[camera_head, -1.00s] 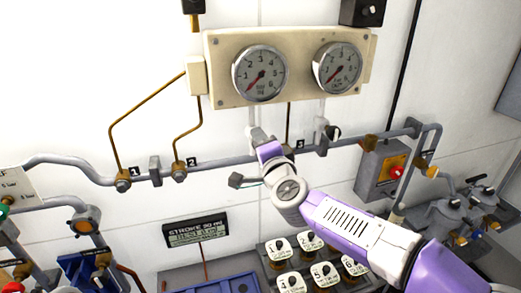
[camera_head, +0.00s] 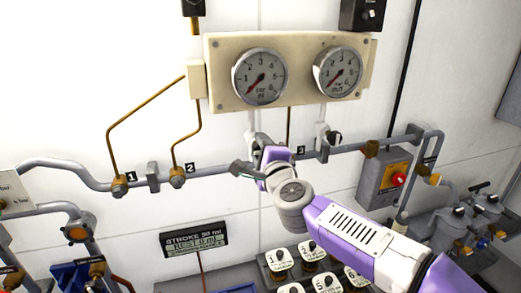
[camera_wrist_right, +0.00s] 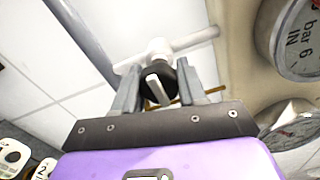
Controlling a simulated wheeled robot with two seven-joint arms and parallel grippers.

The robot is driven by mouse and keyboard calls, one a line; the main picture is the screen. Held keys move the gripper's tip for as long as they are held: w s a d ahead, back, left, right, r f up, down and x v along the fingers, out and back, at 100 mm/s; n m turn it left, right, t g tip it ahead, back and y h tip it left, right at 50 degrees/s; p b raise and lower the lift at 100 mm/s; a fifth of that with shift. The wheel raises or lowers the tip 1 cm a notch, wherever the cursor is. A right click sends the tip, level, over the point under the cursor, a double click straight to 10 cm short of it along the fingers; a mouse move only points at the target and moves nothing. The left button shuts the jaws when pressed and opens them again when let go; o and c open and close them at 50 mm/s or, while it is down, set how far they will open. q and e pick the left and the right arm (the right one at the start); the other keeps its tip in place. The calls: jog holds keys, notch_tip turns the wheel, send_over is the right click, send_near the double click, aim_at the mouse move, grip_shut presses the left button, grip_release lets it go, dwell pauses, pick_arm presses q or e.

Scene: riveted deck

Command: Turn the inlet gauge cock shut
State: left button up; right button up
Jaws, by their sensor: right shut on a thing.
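The inlet gauge cock (camera_wrist_right: 153,80) is a black round knob with a pale bar handle across its face, on a white pipe fitting. In the right wrist view it sits between the two grey fingers of my right gripper (camera_wrist_right: 163,78), which is shut on it. In the head view my right gripper (camera_head: 256,152) is at the pipe below the IN gauge (camera_head: 259,76) and hides most of the cock. The IN gauge needle points to the lower left. My left gripper is not in view.
The OUT gauge (camera_head: 338,72) is beside the IN gauge on a cream panel (camera_head: 298,92). A second black-knobbed cock (camera_head: 334,137) is to the right on the grey pipe (camera_head: 222,172). Labelled white-topped knobs (camera_head: 279,260) stand below my forearm.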

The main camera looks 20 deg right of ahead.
jog(key=o, duration=1)
jog(key=shift+d, duration=0.1)
jog(key=shift+s+d, duration=0.1)
jog(key=shift+s, duration=3.7)
